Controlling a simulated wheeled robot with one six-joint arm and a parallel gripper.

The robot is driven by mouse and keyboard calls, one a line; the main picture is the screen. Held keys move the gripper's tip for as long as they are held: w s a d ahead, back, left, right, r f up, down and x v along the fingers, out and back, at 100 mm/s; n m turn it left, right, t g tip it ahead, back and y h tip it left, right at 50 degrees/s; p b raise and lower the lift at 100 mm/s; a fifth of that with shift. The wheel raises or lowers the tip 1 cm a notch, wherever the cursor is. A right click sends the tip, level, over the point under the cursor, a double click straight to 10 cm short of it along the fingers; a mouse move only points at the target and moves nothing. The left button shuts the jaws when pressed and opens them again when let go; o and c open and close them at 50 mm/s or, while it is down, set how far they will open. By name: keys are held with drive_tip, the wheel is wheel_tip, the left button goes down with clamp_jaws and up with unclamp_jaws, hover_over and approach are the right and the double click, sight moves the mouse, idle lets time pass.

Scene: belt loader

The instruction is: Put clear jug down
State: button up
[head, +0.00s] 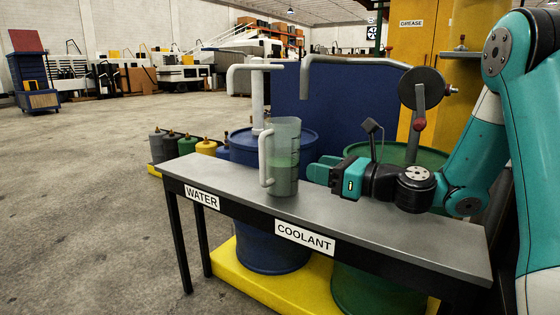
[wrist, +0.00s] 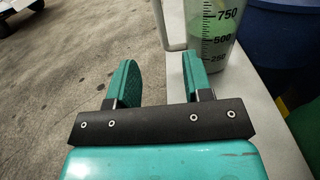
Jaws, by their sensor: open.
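The clear jug (head: 285,165) stands upright on the grey bench (head: 400,222), with its handle on the left side and greenish liquid inside. It also shows in the wrist view (wrist: 213,40) at the upper right, with black volume marks. My gripper (head: 322,169) is open and just right of the jug in the head view. In the wrist view its two green fingers (wrist: 158,75) are apart with only floor seen between them. The right finger lies close to the jug's base; I cannot tell whether it touches.
WATER (head: 201,196) and COOLANT (head: 305,237) labels are on the bench's front edge. A blue drum (head: 270,245) and a green drum (head: 375,290) with pumps stand behind it on a yellow pallet (head: 235,272). Several small colored cans (head: 186,146) are at left. The bench is bare left of the jug.

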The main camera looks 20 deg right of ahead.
drive_tip(key=p+x, duration=0.6)
drive_tip(key=x, duration=0.4)
drive_tip(key=b, duration=0.2)
hover_over(263, 185)
drive_tip(key=shift+w+f, duration=0.15)
drive_tip(key=shift+w, duration=0.15)
drive_tip(key=shift+d, duration=0.1)
clamp_jaws()
